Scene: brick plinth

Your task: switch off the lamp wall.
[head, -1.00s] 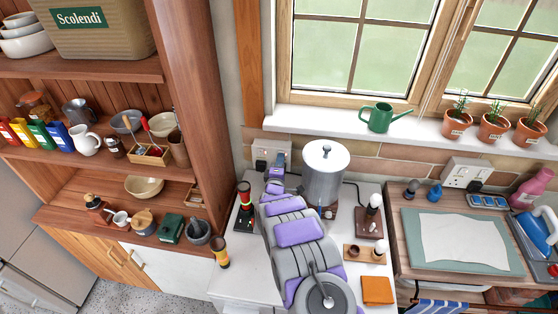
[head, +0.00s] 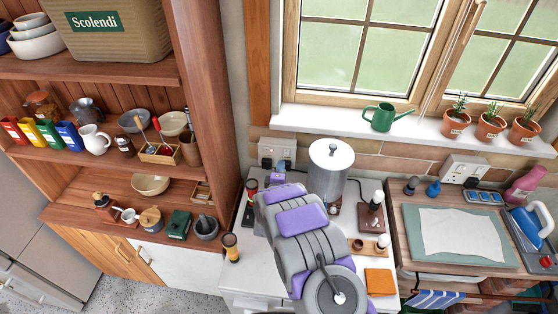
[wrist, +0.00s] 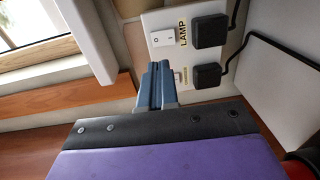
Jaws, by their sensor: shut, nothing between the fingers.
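The wall socket plate (wrist: 205,22) is white and fills the upper right of the wrist view; it also shows in the head view (head: 268,150). Its white rocker switch (wrist: 165,38) sits beside a yellow LAMP label (wrist: 183,30). A second switch and label lower down are partly hidden by my fingers. My gripper (wrist: 156,84) is shut and empty, its blue-grey fingers just below the LAMP switch; contact with the plate cannot be told. A bulb on a dark base (head: 376,200) stands on the worktop.
Two black plugs (wrist: 208,30) with cables sit right of the switches. A metal urn (head: 330,165) stands close right of my arm. A black-and-orange cylinder (head: 231,247) stands at the worktop's left edge. The window frame (wrist: 90,40) is left of the plate.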

